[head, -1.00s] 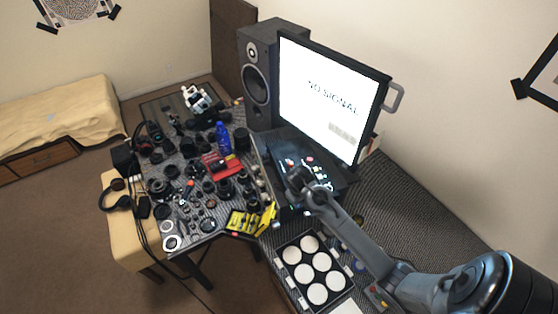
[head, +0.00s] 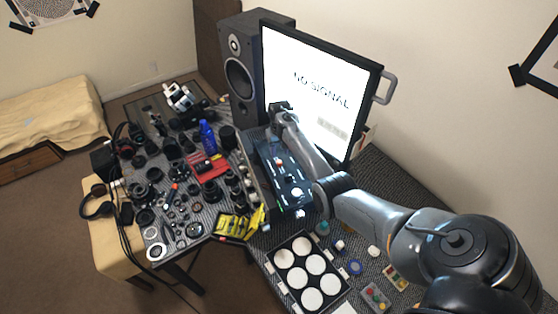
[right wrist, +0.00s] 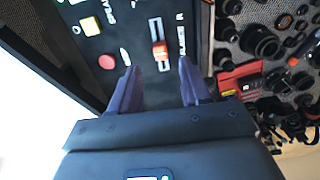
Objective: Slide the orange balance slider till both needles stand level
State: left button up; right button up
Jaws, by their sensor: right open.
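The orange balance slider (right wrist: 159,48) sits in a pale upright slot on the dark control panel (right wrist: 140,30), with lettering beside it. My right gripper (right wrist: 157,82) is open, with the slider ahead of its fingertips and roughly between them. I see no contact between fingers and slider. In the head view my right gripper (head: 281,108) is above the far end of the panel (head: 268,166), in front of the monitor. I cannot make out the two needles in either view. My left gripper is not in view.
A red button (right wrist: 107,62) and a yellow button (right wrist: 90,26) are on the panel near the slider. The monitor (head: 318,85) reads "NO SIGNAL" and stands close beside my right arm. A speaker (head: 243,75) is behind, and many lens parts crowd the table on the left.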

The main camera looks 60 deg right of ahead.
aim_at(280, 162)
notch_tip(280, 162, down, 7)
jog(key=shift+r+b, duration=0.15)
jog(key=shift+b, duration=0.35)
grip_shut()
